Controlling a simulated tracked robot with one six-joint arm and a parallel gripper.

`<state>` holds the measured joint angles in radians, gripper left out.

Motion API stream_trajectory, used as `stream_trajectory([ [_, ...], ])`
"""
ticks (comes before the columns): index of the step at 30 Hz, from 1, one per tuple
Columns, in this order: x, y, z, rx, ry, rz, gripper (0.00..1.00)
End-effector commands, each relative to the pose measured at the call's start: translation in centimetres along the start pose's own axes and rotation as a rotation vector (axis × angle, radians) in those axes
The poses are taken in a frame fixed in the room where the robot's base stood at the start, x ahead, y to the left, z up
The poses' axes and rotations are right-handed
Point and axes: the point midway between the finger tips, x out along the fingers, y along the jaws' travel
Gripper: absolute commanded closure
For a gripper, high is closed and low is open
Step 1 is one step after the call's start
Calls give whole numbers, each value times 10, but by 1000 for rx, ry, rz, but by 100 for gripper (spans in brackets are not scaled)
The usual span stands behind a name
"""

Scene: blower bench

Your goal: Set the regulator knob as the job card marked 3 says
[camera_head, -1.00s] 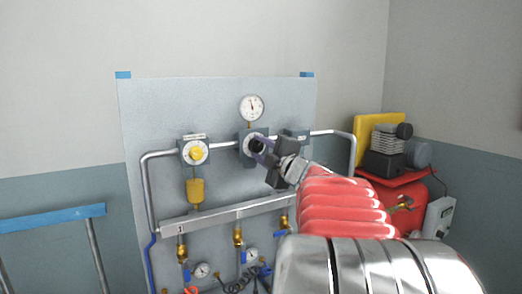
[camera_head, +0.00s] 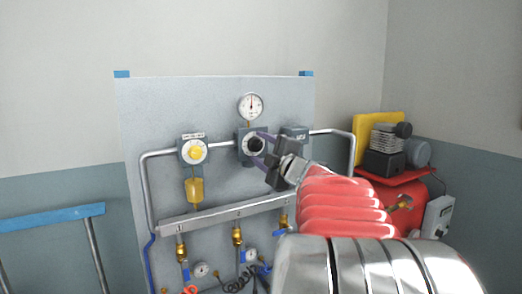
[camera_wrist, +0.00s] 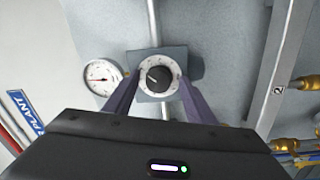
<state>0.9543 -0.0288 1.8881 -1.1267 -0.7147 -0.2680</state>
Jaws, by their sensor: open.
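The regulator knob (camera_head: 256,144) is a dark round knob on a white dial ring, mounted on a grey-blue block in the middle of the panel. In the wrist view the knob (camera_wrist: 158,76) shows a pale pointer mark toward its upper left. My gripper (camera_head: 264,146) is open, its two purple fingers on either side of the dial. In the wrist view the fingertips of my gripper (camera_wrist: 159,84) flank the dial ring; I cannot tell whether they touch it. The gauge (camera_head: 251,106) stands above the knob; its needle points about straight up. No job card is readable in view.
A yellow knob (camera_head: 195,152) on a similar block sits to the left, with a yellow bowl (camera_head: 194,190) below. Pipes and a grey manifold bar (camera_head: 205,215) cross the panel. A red compressor (camera_head: 400,190) stands right. A blue-topped rail (camera_head: 50,219) is at left.

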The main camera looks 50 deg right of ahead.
Motion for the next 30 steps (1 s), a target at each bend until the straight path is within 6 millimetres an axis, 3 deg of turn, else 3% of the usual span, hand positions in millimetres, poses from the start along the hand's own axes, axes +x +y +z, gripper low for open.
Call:
stream_trajectory([
  [8,-26,1,0,0,-2,2,50],
  [24,-112,0,1,0,-4,1,50],
  [30,-132,-1,1,-1,-3,0,50],
])
